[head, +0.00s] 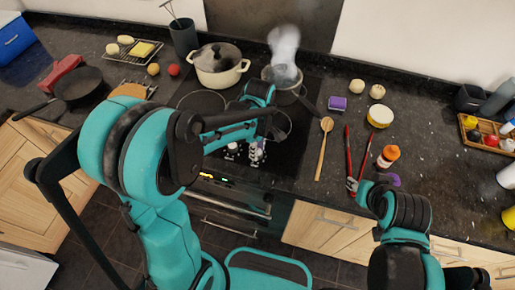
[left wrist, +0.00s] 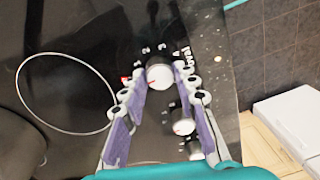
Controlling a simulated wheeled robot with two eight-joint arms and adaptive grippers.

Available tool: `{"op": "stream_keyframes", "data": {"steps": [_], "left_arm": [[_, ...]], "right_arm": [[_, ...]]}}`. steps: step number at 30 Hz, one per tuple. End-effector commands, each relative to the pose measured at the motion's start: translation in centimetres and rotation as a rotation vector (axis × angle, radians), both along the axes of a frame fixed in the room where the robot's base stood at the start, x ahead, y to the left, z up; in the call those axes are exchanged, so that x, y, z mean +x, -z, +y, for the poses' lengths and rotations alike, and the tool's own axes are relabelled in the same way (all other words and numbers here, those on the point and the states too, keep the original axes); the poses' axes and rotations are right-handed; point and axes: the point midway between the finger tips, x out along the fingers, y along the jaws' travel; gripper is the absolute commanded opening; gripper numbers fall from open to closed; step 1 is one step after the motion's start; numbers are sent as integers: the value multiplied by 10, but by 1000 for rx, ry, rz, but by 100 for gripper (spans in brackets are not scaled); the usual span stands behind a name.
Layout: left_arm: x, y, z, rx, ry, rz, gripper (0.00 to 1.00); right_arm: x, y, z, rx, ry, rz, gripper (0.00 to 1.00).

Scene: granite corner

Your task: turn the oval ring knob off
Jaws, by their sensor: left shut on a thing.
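The hob's control knobs stand in a row along its front edge. In the left wrist view a round pale-topped knob (left wrist: 160,75) with a red mark sits between my left gripper's purple-padded fingertips (left wrist: 162,88). Two more knobs, the middle one (left wrist: 182,122) and the nearest one (left wrist: 195,149), lie beside the right finger. I cannot tell the oval ring shape on the held knob. In the head view my left gripper (head: 257,152) reaches down over the hob's front edge, shut on the knob.
A steaming saucepan (head: 284,78) and a cream pot (head: 218,68) stand at the hob's back. A wooden spoon (head: 323,148), red-handled tongs (head: 364,158) and an orange-capped bottle (head: 388,157) lie or stand to the right. A dark pan (head: 79,85) is at left.

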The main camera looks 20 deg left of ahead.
Motion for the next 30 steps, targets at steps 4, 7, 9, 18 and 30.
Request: {"op": "stream_keyframes", "data": {"steps": [4,7,9,18,30], "left_arm": [[0,0,0,-1,-6,0,0],[0,0,0,0,-6,0,0],[0,0,0,0,-6,0,0],[0,0,0,0,-5,0,50],[1,-26,0,0,-5,0,50]], "right_arm": [[0,0,0,0,0,0,40],[0,0,0,0,0,0,40],[0,0,0,0,0,0,40],[0,0,0,0,0,0,40],[0,0,0,0,0,0,40]]}}
